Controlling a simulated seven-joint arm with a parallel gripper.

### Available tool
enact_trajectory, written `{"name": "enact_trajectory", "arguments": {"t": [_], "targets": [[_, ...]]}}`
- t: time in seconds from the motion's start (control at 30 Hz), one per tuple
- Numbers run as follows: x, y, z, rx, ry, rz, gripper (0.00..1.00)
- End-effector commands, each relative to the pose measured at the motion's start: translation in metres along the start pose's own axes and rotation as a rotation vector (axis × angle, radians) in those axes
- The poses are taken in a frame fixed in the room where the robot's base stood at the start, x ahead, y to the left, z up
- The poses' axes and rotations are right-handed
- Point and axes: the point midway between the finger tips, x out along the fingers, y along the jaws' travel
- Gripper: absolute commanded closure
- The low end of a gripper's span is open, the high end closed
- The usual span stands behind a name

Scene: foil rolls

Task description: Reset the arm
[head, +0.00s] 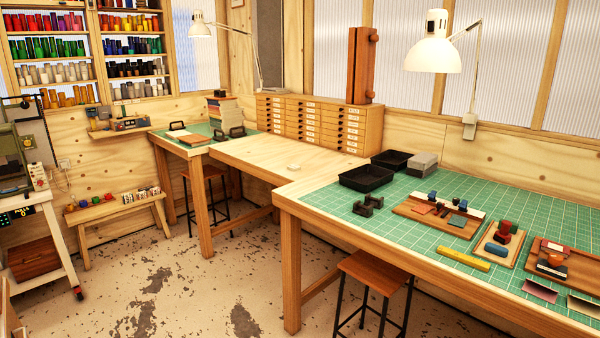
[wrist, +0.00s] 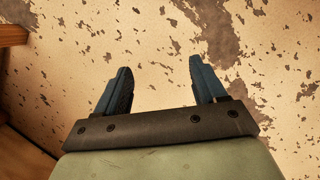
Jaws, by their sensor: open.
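My gripper (wrist: 161,82) shows in the wrist view with its two blue-and-black fingers apart. Nothing is between the fingers. Beneath it is the worn cream floor (wrist: 160,45) with brown bare patches. My arm and gripper do not show in the head view.
A long workbench with a green cutting mat (head: 330,200) holds black trays (head: 368,180) and wooden boards with small tools (head: 440,216). A stool (head: 376,270) stands at its front. A low bench (head: 120,206) is by the left wall. The floor (head: 200,280) between is open.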

Motion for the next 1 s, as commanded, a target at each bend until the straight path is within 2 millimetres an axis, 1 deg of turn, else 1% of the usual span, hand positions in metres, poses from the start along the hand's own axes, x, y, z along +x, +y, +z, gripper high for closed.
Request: {"name": "enact_trajectory", "arguments": {"t": [0.03,0.2,0.3,0.4,0.5,1.0], "targets": [[0.010,-0.001,0.026,0.010,-0.041,-0.016,0.30],[0.037,-0.007,0.092,0.040,-0.161,-0.069,0.30],[0.047,-0.012,0.124,0.055,-0.218,-0.096,0.30],[0.053,-0.016,0.148,0.067,-0.263,-0.118,0.30],[0.057,-0.018,0.163,0.075,-0.291,-0.131,0.30],[0.057,-0.018,0.163,0.075,-0.291,-0.131,0.30]]}}
